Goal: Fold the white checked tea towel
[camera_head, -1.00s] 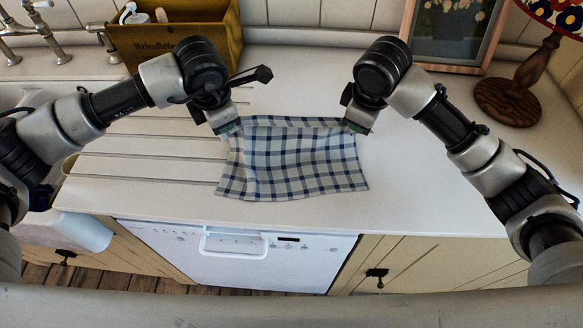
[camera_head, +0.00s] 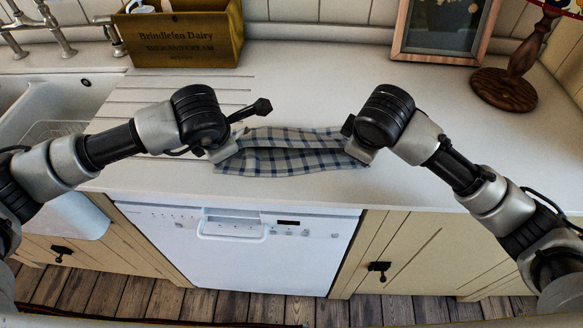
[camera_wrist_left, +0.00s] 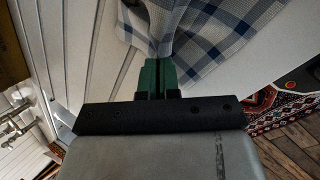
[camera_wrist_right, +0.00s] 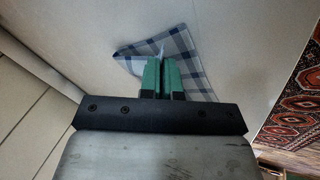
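The white tea towel with dark blue checks (camera_head: 290,162) lies on the pale worktop near its front edge, folded over into a narrow band with a crease along its length. My left gripper (camera_head: 231,153) is at its left end; in the left wrist view its green fingers (camera_wrist_left: 158,68) are closed on gathered cloth (camera_wrist_left: 205,28). My right gripper (camera_head: 354,153) is at its right end; in the right wrist view its green fingers (camera_wrist_right: 161,68) pinch a corner of the cloth (camera_wrist_right: 188,50). The grippers hide both ends of the towel in the head view.
A wooden crate (camera_head: 185,38) stands at the back left beside the sink (camera_head: 50,110). A picture frame (camera_head: 440,30) and a wooden lamp base (camera_head: 504,88) stand at the back right. The worktop (camera_head: 320,85) behind the towel is clear. A white dishwasher (camera_head: 232,255) is below.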

